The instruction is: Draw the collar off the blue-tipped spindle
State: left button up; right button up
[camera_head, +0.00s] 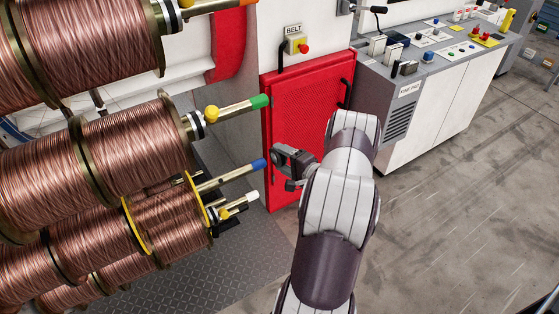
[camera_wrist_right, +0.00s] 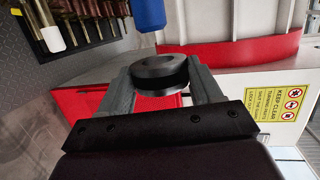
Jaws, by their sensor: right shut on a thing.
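The blue-tipped spindle (camera_head: 228,179) sticks out to the right from the wire spools in the head view, with its blue tip (camera_head: 259,164) bare. The blue tip also shows at the top of the wrist view (camera_wrist_right: 149,14). My right gripper (camera_head: 284,160) is just right of the tip. In the wrist view the right gripper (camera_wrist_right: 160,80) is shut on a dark round collar (camera_wrist_right: 160,70), held between its two fingers. The collar is clear of the spindle, with a gap between it and the blue tip. My left gripper is not in view.
A green-tipped spindle (camera_head: 240,107) with a yellow knob is above, and a white-tipped one (camera_head: 239,204) is close below. Copper wire spools (camera_head: 140,150) fill the left. A red cabinet (camera_head: 300,110) stands behind the gripper, and a grey console (camera_head: 390,100) is right of it.

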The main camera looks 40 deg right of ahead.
jog(key=s+a+p, duration=0.3)
jog(key=s+p, duration=0.1)
jog(key=s, duration=0.7)
jog(key=shift+s, duration=0.35)
